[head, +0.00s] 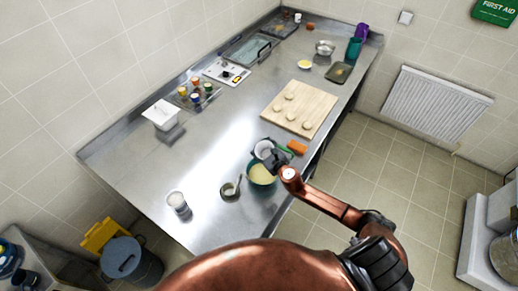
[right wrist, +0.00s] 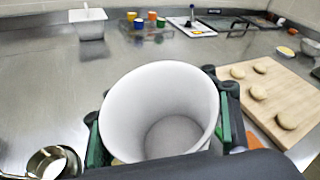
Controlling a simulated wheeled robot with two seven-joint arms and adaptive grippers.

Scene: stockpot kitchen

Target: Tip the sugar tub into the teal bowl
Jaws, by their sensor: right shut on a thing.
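The white sugar tub (head: 263,148) is in my right gripper (head: 272,157), above the far side of the teal bowl (head: 251,178). The bowl stands near the counter's front edge with pale yellow contents. In the right wrist view, the tub (right wrist: 125,105) sits between the green pads of my fingers (right wrist: 160,130), its mouth facing the camera. A greyish bottom shows inside it; I cannot tell whether any sugar is left. How far the tub is tilted is unclear. My left gripper is out of view.
A small pot (head: 229,191) stands left of the bowl, and a white cup (head: 177,202) farther left. A board (head: 300,101) with several dough rounds and an orange item (head: 297,147) lie beyond it. The counter's left middle is clear.

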